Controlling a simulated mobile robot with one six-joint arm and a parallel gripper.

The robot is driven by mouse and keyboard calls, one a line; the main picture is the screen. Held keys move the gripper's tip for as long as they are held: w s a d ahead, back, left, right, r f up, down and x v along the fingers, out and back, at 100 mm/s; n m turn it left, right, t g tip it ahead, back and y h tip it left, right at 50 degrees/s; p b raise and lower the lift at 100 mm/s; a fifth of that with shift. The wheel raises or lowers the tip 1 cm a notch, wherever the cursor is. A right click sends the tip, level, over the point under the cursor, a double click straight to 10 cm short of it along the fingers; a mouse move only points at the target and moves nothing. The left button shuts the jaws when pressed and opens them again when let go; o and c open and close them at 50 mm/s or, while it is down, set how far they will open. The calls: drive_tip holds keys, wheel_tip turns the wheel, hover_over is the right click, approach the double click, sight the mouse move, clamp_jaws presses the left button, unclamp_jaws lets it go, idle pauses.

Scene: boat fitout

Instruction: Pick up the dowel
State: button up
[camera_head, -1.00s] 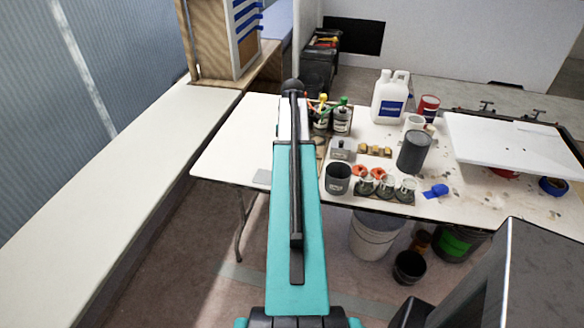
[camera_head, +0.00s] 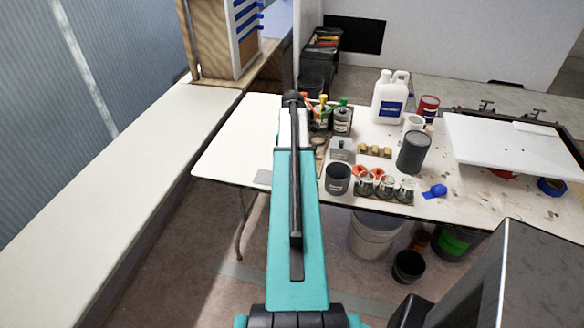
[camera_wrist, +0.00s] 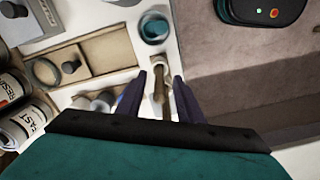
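In the wrist view, my gripper (camera_wrist: 160,82) has its two dark fingers spread apart, above the pale table top. A narrow brown, wood-coloured piece (camera_wrist: 159,92) shows in the gap between the fingers; it may be the dowel, but its shape is unclear. I see no contact between it and either finger. In the head view my arm hides the gripper, and I cannot make out a dowel there.
The white table (camera_head: 235,140) carries a grey can (camera_head: 413,152), a white jug (camera_head: 390,98), a dark cup (camera_head: 338,179) and several jars. In the wrist view, a wooden tray (camera_wrist: 108,52) and a teal-topped cup (camera_wrist: 154,28) lie close to the fingers. Labelled cans (camera_wrist: 25,125) stand at left.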

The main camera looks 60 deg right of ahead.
drive_tip(key=shift+w+f+p, duration=0.1)
drive_tip(key=shift+f+p, duration=0.3)
drive_tip(key=shift+f, duration=1.05)
clamp_jaws()
